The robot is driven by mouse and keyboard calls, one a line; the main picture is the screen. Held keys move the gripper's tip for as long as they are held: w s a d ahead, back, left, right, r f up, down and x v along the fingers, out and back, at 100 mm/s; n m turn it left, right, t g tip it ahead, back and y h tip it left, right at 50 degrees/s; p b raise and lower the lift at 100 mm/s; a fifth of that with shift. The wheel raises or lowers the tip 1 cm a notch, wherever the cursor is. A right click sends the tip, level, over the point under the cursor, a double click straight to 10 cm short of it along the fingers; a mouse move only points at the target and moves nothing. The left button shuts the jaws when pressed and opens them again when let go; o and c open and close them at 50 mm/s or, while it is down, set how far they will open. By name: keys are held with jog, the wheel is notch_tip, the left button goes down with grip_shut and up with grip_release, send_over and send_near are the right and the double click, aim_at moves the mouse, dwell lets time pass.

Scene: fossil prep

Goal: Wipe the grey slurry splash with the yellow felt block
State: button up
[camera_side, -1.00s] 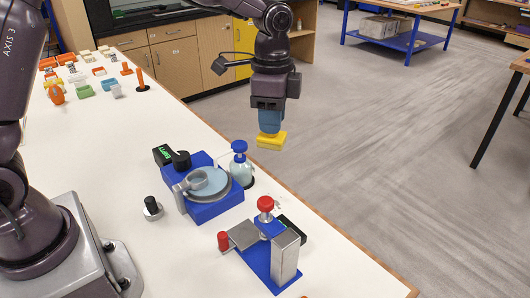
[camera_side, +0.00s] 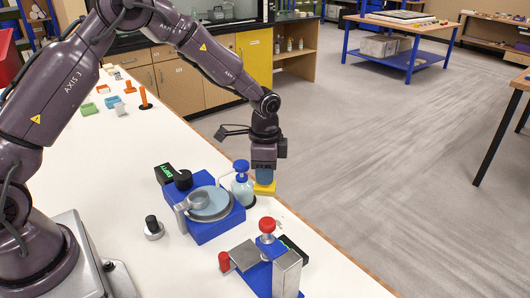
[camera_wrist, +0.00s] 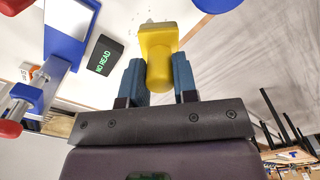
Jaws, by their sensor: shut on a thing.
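My gripper (camera_side: 264,178) is shut on the yellow felt block (camera_side: 265,188) and points down near the bench's right edge, just right of the pump bottle. In the wrist view the yellow block (camera_wrist: 160,45) sits between the two blue fingers of my gripper (camera_wrist: 160,78). Faint grey specks (camera_wrist: 137,16) show on the white bench beside the block's far end; they look like part of the slurry splash, and the block may hide the rest. I cannot tell whether the block touches the bench.
The pump bottle (camera_side: 242,188) with a blue top stands close left of my gripper. A blue machine with a round disc (camera_side: 210,205) is further left. A blue stand with a red knob (camera_side: 267,225) and a black display (camera_wrist: 105,55) are nearer the camera. A black-knobbed piece (camera_side: 153,228) stands left.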

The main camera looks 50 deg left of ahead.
aim_at(265, 194)
jog(key=shift+f, duration=3.4)
jog(key=shift+d+f, duration=0.4)
jog(key=shift+f, duration=0.25)
jog(key=shift+d, duration=3.35)
jog(key=shift+a, duration=3.7)
jog(key=shift+r, duration=4)
